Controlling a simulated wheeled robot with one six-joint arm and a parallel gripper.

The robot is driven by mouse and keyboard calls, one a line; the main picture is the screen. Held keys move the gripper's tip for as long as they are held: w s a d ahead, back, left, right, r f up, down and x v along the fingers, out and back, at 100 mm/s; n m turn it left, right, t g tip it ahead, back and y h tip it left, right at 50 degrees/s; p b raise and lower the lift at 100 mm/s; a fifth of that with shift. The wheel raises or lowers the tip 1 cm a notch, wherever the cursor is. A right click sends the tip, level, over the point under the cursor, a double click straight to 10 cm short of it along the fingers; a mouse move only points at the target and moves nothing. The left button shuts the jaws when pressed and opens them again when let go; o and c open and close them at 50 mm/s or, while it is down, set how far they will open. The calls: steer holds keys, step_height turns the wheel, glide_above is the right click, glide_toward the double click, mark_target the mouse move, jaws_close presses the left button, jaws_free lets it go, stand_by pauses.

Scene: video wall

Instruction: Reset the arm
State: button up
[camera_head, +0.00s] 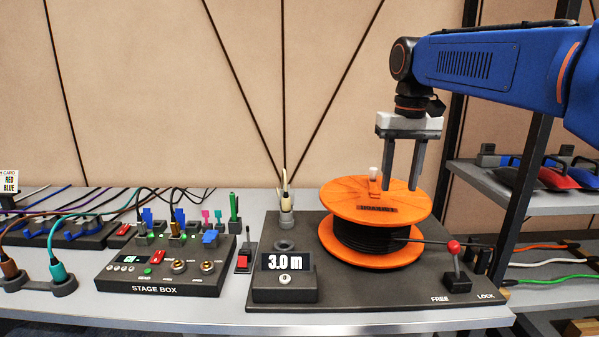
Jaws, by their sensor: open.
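My gripper (402,187) hangs from my blue arm at the right, pointing down. Its two grey fingers are apart with nothing seen between them. The fingertips are over or in front of the right part of the orange cable reel (350,198); I cannot tell whether they touch it. The reel holds black cable (365,237) and has a small white-topped knob (374,172) on its upper flange, left of the fingers.
The reel stands on a dark base with a "3.0 m" display (286,263) and a red-knobbed lever (454,250) by FREE and LOCK. A stage box (160,277) with plugs sits left. A shelf rack (530,190) with a dark post stands right.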

steer(key=s+d+f+t, duration=0.2)
steer(key=s+d+f, duration=0.1)
steer(key=s+f, duration=0.8)
steer(key=s+d+f+t, duration=0.2)
steer(key=s+d+f, duration=0.1)
steer(key=s+f, duration=0.9)
steer(key=shift+s+f, duration=0.15)
steer(key=shift+s, duration=1)
steer(key=shift+d, duration=0.1)
steer(key=shift+c, duration=0.3)
